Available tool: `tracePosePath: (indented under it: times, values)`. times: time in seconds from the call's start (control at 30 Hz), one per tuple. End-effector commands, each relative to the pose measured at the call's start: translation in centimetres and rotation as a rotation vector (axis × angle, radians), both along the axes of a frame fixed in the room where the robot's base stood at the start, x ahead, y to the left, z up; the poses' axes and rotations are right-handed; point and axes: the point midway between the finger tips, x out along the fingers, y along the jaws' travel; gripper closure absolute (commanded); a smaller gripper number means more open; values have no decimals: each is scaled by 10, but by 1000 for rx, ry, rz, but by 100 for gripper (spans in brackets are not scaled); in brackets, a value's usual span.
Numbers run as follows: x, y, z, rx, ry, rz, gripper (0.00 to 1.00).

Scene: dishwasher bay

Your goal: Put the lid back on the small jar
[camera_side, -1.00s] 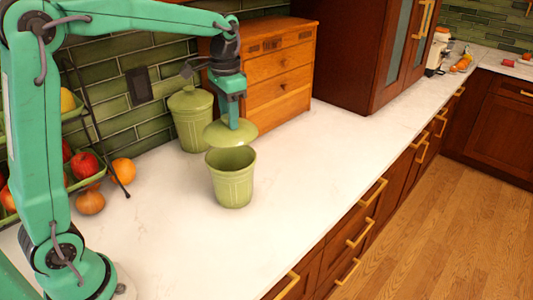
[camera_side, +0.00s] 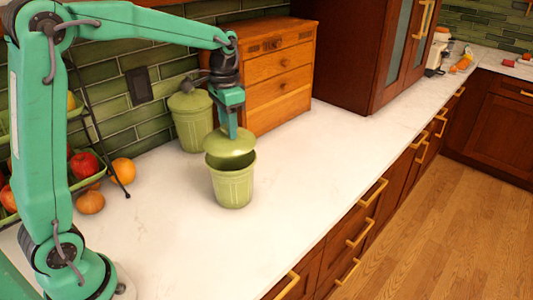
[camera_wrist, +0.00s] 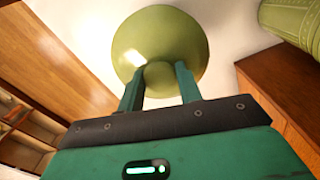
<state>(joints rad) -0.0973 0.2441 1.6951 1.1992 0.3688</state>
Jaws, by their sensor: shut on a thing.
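The small jar (camera_side: 232,189) is green, open-topped and upright on the white counter. My gripper (camera_side: 231,134) is shut on the green lid (camera_side: 228,148) and holds it over the jar's mouth, close to the rim. The lid sits toward the far left of the opening, and a dark gap shows at the near right. Whether the lid touches the rim I cannot tell. In the wrist view my gripper (camera_wrist: 159,85) has its two fingers on the knob of the lid (camera_wrist: 160,40), which hides the jar.
A larger lidded green jar (camera_side: 193,120) stands behind, close to a wooden drawer box (camera_side: 280,75). A fruit rack (camera_side: 85,165) with apples and oranges is at the left. The white counter (camera_side: 300,180) is clear to the right and front.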

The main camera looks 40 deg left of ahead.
Motion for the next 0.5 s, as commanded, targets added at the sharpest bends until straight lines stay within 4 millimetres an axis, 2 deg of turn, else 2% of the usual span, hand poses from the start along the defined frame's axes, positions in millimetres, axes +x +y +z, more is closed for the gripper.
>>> tracePosePath:
  times: [0.5]
  values:
    - [0,0,-30,0,-1,0,100]
